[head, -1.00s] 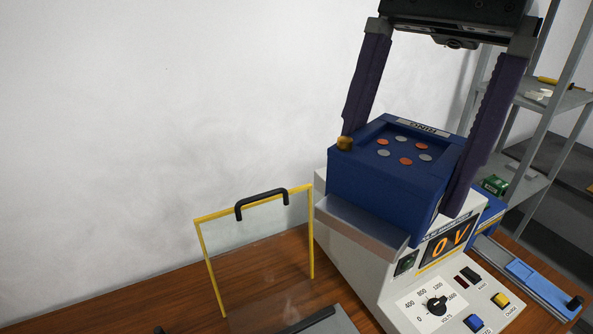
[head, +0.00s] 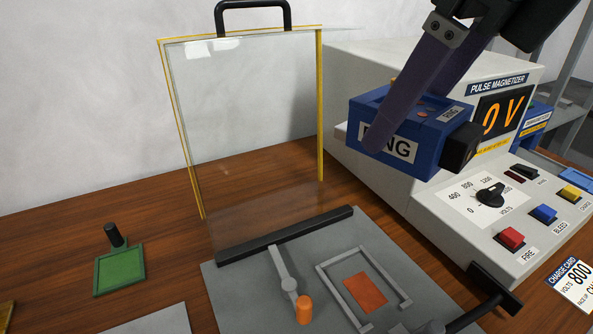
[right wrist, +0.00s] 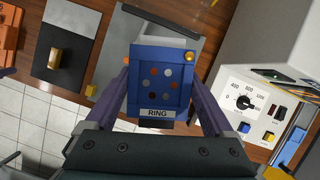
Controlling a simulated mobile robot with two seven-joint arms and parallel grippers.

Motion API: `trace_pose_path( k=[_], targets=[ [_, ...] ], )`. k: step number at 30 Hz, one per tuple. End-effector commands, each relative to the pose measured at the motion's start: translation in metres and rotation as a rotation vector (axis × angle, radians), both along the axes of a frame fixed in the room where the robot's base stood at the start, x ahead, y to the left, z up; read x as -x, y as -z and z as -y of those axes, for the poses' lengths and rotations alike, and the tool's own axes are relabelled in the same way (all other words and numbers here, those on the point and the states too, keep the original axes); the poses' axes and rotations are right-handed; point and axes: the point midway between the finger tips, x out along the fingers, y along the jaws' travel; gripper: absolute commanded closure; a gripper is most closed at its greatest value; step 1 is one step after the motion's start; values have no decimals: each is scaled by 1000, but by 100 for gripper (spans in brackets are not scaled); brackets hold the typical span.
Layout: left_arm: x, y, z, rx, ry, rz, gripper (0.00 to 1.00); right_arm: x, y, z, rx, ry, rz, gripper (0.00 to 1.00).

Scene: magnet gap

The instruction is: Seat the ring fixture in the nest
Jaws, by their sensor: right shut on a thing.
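The ring fixture (head: 425,158) is a blue box labelled RING with silver and copper discs on top. My right gripper (right wrist: 158,84) is shut on it, with a purple finger along each side. It is held in the air in front of the pulse magnetizer. The right wrist view shows its disc face and a brass knob at one corner. The nest (head: 322,270) appears to be the grey frame around an orange pad, on a grey plate (head: 232,284). The fixture is above and behind the nest, apart from it. My left gripper is not in view.
A clear yellow-edged guard (head: 319,110) stands upright behind the plate. A lever with an orange knob (head: 304,309) lies left of the nest. A black handle (head: 495,288) is at its right. The magnetizer (head: 450,95) stands at right, reading 0 V. A green pad (head: 120,269) lies left.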

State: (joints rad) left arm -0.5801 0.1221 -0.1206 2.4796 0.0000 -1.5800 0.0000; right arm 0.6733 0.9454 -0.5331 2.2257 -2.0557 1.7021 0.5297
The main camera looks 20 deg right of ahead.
Motion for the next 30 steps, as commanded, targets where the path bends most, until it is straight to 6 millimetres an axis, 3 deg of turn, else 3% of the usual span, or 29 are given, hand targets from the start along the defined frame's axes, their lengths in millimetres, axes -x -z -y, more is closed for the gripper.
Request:
trace_pose_path(
  k=[1, 6, 13, 24, 30],
  targets=[
    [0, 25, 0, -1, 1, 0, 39, -2, 22, 0, -3, 56, 6, 100],
    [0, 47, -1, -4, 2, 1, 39, -6, 41, 5, -3, 214, 4, 100],
    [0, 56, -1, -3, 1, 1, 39, -7, 64, 7, -1, 284, -5, 100],
    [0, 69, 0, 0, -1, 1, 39, -6, 164, 7, -1, 283, -6, 100],
    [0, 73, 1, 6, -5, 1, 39, -7, 197, 7, -2, 282, -3, 100]
  ],
)
